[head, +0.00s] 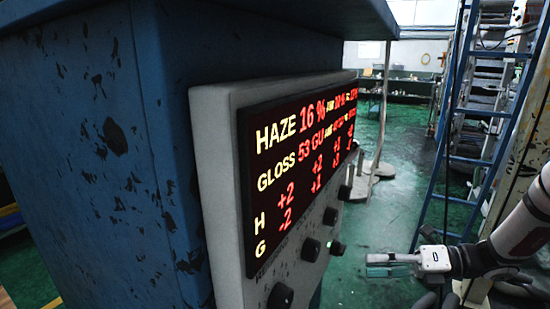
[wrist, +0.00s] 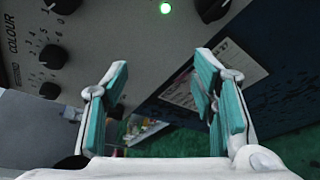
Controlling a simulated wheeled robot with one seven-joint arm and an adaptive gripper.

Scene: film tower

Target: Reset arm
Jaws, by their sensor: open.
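My gripper (head: 382,265) is at the lower right of the head view, at the end of my white arm. It points left toward the control panel (head: 222,190) and appears apart from it. In the wrist view my gripper (wrist: 160,95) shows two teal-padded fingers spread wide, with nothing between them. The panel has a lit display (head: 300,160) reading haze 16 % and gloss 53 GU, and several black knobs along its lower edge. One knob (head: 281,297) is at the bottom of the head view. A green light (wrist: 166,8) glows on the panel.
The panel is mounted on a worn blue cabinet (head: 90,130) filling the left. A blue ladder (head: 450,150) stands at the right, behind my arm. Green floor (head: 390,210) is open between the panel and the ladder. A bench (head: 410,88) stands far back.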

